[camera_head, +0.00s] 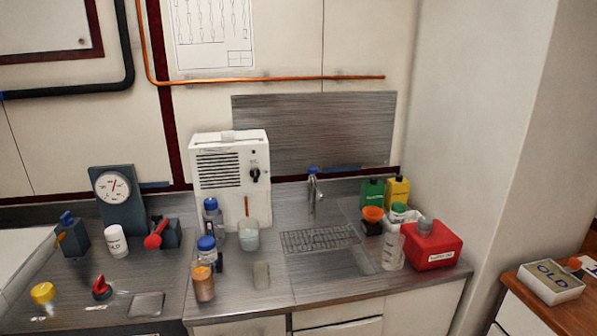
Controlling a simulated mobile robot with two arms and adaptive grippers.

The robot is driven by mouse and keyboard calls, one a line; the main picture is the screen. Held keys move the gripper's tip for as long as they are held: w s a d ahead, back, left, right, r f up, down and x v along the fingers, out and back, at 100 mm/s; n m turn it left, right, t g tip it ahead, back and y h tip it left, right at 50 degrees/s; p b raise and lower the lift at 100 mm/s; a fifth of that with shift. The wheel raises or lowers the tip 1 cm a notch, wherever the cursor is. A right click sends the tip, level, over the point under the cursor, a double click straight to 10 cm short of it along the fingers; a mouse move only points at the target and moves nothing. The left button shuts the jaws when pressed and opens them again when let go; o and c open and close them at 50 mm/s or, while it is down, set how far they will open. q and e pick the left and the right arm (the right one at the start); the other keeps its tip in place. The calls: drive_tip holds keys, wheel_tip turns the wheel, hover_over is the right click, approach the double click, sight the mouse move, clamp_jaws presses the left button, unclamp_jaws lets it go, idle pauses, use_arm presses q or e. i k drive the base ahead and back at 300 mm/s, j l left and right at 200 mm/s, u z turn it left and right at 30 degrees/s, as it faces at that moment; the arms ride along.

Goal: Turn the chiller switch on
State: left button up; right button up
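A white boxy unit (230,178) with a dark slatted grille (219,170) stands at the back of the metal counter, in the middle of the view; it looks like the chiller. A black rotary switch (255,175) sits on the right side of its front face, with a small dark round spot above it. The switch's marks are too small to read. Neither of my grippers is in view, and nothing touches the switch.
Blue-capped bottles (206,250), a beaker (249,236) and an amber jar (203,284) stand in front of the white unit. A dial gauge (113,187) stands left. A sink (325,262), bottles (397,191) and a red box (432,250) are right.

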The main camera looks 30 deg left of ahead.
sight(255, 173)
drive_tip(key=u, duration=1.25)
